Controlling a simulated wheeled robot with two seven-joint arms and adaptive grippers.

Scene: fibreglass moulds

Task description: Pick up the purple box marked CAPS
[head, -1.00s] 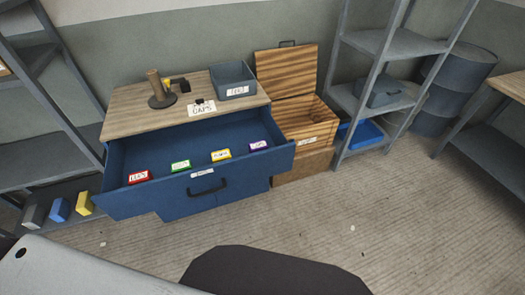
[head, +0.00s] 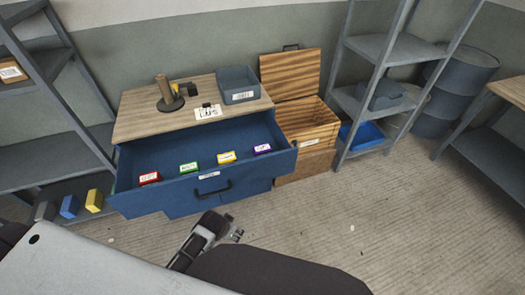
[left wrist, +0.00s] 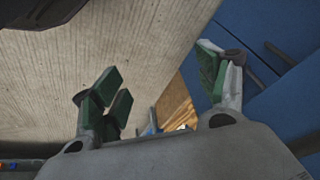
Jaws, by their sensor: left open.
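The purple box (head: 262,149) with a white label lies at the right end of the open blue drawer (head: 211,191). Its lettering is too small to read. A yellow box (head: 227,157), a green box (head: 189,168) and a red box (head: 149,178) lie to its left in the same drawer. My left gripper (head: 236,235) is in front of and below the drawer, apart from the boxes. In the left wrist view, the left gripper (left wrist: 160,85) is open and empty, with green pads spread apart beside the blue drawer front. My right gripper is not seen.
On the cabinet top (head: 140,112) stand a grey bin (head: 238,88), a card (head: 208,112) and a stand with a wooden post (head: 166,90). An open wooden crate (head: 307,130) is right of the drawer. Grey shelves stand on both sides. The floor in front is mostly clear.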

